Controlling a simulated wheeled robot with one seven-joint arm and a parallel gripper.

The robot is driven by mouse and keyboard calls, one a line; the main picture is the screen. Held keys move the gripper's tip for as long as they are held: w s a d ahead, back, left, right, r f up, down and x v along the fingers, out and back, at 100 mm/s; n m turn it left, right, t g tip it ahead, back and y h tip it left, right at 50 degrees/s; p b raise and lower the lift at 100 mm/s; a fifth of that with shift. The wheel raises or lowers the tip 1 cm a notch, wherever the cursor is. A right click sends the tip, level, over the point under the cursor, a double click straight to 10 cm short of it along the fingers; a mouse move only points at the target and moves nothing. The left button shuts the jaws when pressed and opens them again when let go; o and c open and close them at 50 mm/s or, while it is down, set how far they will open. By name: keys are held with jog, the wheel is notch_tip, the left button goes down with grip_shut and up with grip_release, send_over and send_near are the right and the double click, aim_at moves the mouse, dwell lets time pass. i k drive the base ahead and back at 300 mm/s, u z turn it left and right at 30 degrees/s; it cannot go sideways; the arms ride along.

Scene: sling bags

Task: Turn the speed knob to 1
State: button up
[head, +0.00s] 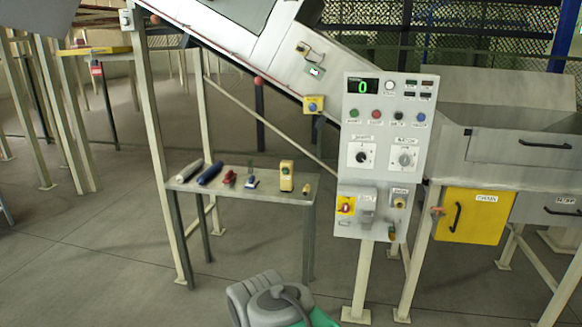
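A grey control panel (385,130) stands upright on a post right of centre. It carries two rotary knobs on white plates: a black knob (361,156) on the left and a grey knob (404,158) on the right. Their labels are too small to read, so I cannot tell which is the speed knob or where its pointer stands. A display (363,86) at the panel's top left shows a green 0. Part of my arm shows at the bottom centre, below and left of the panel and apart from it. My gripper's fingers are not visible.
A side table (245,185) left of the panel holds several small items, including a yellow box (287,176). A yellow drawer (472,216) is right of the panel. Open floor (120,270) lies at the front left.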

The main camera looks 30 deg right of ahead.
aim_at(361, 158)
jog(key=u, duration=0.35)
jog(key=i, duration=1.35)
jog(key=z, duration=1.35)
jog(key=i, duration=0.8)
jog(key=z, duration=1.1)
jog(key=i, duration=0.3)
jog(key=z, duration=0.35)
